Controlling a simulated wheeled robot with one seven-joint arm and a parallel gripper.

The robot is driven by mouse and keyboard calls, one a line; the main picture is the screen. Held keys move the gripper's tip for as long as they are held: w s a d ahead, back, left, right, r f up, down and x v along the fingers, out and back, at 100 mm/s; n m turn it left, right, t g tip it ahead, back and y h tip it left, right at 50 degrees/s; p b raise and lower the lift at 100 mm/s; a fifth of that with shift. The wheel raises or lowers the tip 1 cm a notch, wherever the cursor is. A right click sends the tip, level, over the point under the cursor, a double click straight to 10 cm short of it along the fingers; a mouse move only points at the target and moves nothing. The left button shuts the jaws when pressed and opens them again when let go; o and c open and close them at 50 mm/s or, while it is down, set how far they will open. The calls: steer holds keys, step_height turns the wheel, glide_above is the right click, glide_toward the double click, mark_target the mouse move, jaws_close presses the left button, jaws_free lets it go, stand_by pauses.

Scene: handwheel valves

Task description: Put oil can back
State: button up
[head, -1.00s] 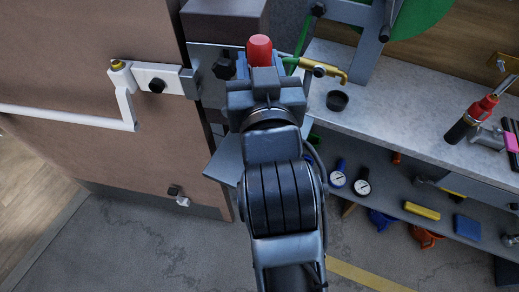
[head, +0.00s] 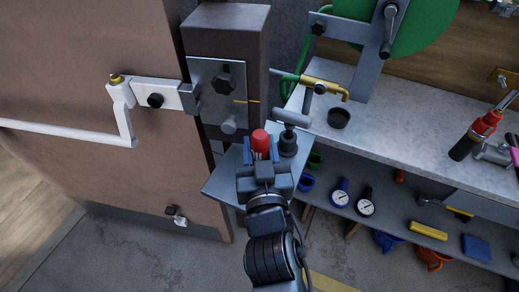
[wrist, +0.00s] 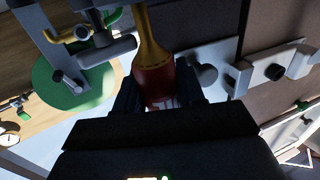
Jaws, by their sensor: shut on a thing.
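The oil can (head: 260,141) shows as a red body just beyond my fingertips in the head view. In the wrist view the oil can (wrist: 155,75) has a dark red body and a yellow tapering top. My gripper (head: 261,153) is shut on its body; the fingers (wrist: 158,92) stand on both sides of it. The can is over or at a small grey shelf plate (head: 222,180) below the brown post. I cannot tell whether it touches the plate. The fingers and palm hide its lower part.
A grey T-handled piece on a dark base (head: 288,143) stands close right of the can. The brown post carries a metal plate with knobs (head: 218,90). A white lever (head: 125,95) is at left. The workbench (head: 400,130) at right holds a black cup (head: 338,116).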

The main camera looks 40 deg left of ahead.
steer(key=o, duration=1.1)
steer(key=shift+f, duration=0.1)
steer(key=shift+o, duration=0.2)
steer(key=shift+f, duration=0.1)
steer(key=shift+s+d+f, duration=0.1)
steer(key=shift+f, duration=0.15)
steer(key=b+v, duration=0.3)
steer(key=v, duration=0.4)
steer(key=shift+s+r+b, duration=0.25)
steer(key=shift+s+b, duration=0.15)
steer(key=shift+s, duration=0.05)
